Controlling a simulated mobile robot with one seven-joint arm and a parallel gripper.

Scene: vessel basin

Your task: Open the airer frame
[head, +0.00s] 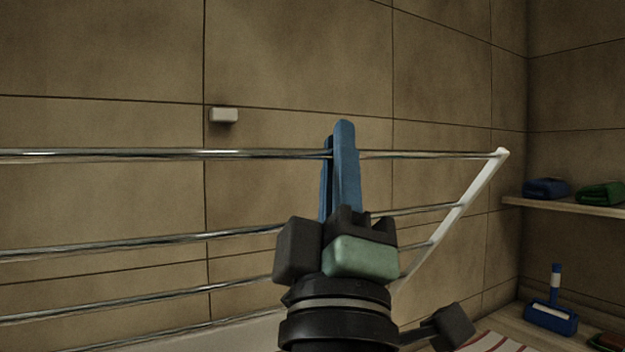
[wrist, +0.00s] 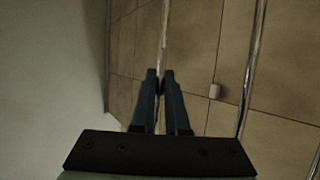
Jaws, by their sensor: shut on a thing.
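The airer frame (head: 120,154) has several shiny metal rails and a white side arm (head: 470,195) at its right end. The side arm slants up and to the right, so the frame stands tilted, its top rail highest. My gripper (head: 340,153) has blue fingers, which are shut on the top rail, one on each side. In the wrist view the fingertips (wrist: 159,82) close on this rail (wrist: 164,40), and another rail (wrist: 252,70) runs to its right. The frame's left end is out of view. My wrist hides parts of the lower rails.
A small pale block (head: 223,115) sticks out of the tiled wall behind the rails. At right, a shelf (head: 570,205) holds a blue folded cloth (head: 545,188) and a green one (head: 602,193). Below stands a blue-and-white handled item (head: 552,312), near a red-striped cloth (head: 505,343).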

